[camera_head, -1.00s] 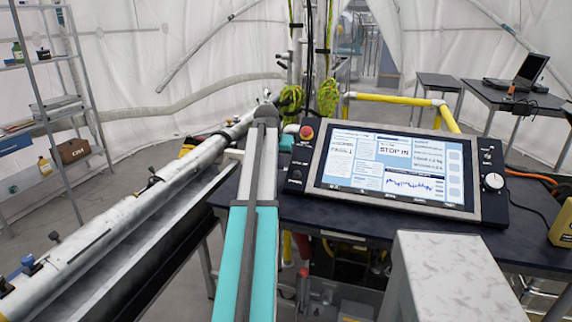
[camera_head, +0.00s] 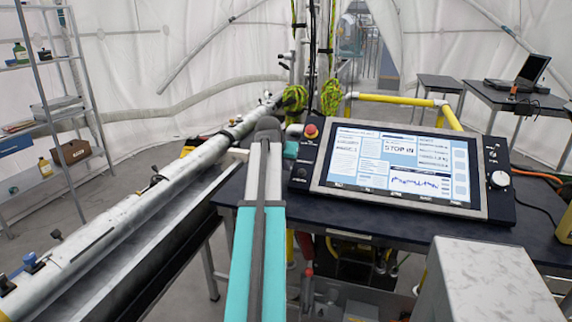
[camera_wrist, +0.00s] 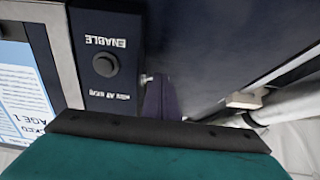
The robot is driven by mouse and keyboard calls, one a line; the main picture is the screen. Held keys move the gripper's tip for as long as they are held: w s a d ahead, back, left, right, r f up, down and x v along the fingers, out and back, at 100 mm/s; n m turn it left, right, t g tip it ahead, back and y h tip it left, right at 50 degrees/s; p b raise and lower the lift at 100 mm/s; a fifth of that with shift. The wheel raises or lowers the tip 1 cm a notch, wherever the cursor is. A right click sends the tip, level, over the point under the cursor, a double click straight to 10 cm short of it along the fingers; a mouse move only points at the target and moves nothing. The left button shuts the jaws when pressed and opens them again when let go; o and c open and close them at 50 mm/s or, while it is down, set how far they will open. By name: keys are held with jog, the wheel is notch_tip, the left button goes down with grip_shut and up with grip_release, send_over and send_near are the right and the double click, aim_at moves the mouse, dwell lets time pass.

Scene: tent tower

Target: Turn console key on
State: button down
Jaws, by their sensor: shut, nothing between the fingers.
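The console (camera_head: 395,170) with its lit screen stands on a dark table, right of my arm in the head view. A dark strip with a red button (camera_head: 311,131) and a round black button runs along its left side. In the wrist view the round button (camera_wrist: 105,64) has upside-down ENABLE lettering and a label that seems to include KEY. A small metallic piece (camera_wrist: 146,78), possibly the key, shows at the strip's edge. My gripper (camera_wrist: 160,90) appears as a dark narrow tip, shut and empty, close beside that piece; I cannot tell whether they touch. The head view hides the gripper behind my arm.
A large pale pipe (camera_head: 115,220) runs along the left. A grey block (camera_head: 490,285) stands in the right foreground. A white knob (camera_head: 499,179) is on the console's right side. A laptop (camera_head: 518,75) sits on a back table.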

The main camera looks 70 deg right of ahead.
jog(key=shift+w+f, duration=0.1)
jog(key=shift+f, duration=0.15)
jog(key=shift+w+d+r, duration=0.1)
jog(key=shift+d+r, duration=0.4)
jog(key=shift+d, duration=0.15)
jog(key=shift+d+f, duration=0.25)
jog(key=shift+a, duration=0.1)
jog(key=shift+p, duration=0.3)
